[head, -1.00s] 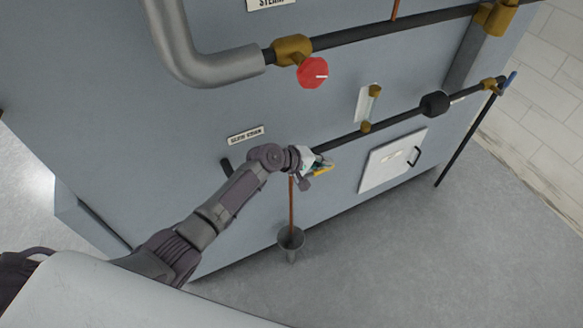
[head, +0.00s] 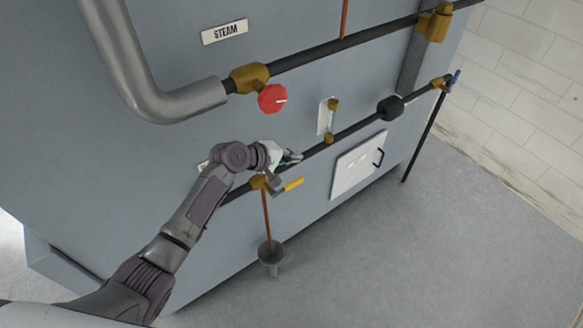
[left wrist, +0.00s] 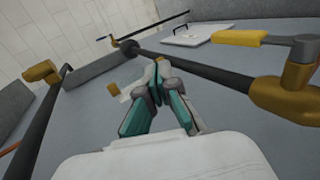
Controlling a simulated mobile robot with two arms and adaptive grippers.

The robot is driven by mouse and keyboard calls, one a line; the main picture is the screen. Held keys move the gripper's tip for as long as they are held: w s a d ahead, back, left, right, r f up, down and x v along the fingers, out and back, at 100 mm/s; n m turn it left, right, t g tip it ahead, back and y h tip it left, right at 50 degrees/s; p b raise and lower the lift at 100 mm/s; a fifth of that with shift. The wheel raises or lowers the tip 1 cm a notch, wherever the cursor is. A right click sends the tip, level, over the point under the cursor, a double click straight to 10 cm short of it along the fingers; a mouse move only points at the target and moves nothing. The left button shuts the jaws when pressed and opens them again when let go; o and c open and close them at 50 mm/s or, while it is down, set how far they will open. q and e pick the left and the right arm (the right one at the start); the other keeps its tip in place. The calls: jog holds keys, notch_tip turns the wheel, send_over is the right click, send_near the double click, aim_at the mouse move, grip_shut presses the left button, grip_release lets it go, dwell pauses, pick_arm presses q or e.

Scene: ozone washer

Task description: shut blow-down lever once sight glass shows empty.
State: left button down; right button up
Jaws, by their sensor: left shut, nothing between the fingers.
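The blow-down lever (head: 293,184) has a yellow handle on a brass valve (head: 258,182), above a copper drain pipe. It points right, roughly along the dark pipe. The left wrist view shows the lever (left wrist: 240,38) and brass valve (left wrist: 285,95) at the right. My left gripper (head: 292,156) is shut and empty, above and apart from the lever, near the dark pipe. Its teal fingers (left wrist: 156,82) meet in the left wrist view. The sight glass (head: 327,118) stands between brass fittings on the panel; its level is too small to read. My right gripper is not in view.
A funnel (head: 271,252) stands under the copper pipe. A white hatch (head: 357,167) and a blue-handled valve (head: 455,78) are to the right. The floor in front is clear.

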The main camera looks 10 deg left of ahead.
pick_arm(q)
notch_tip(320, 180, up, 5)
jog(key=shift+w+d+f, duration=0.1)
jog(key=shift+f, duration=0.1)
dwell(0.3)
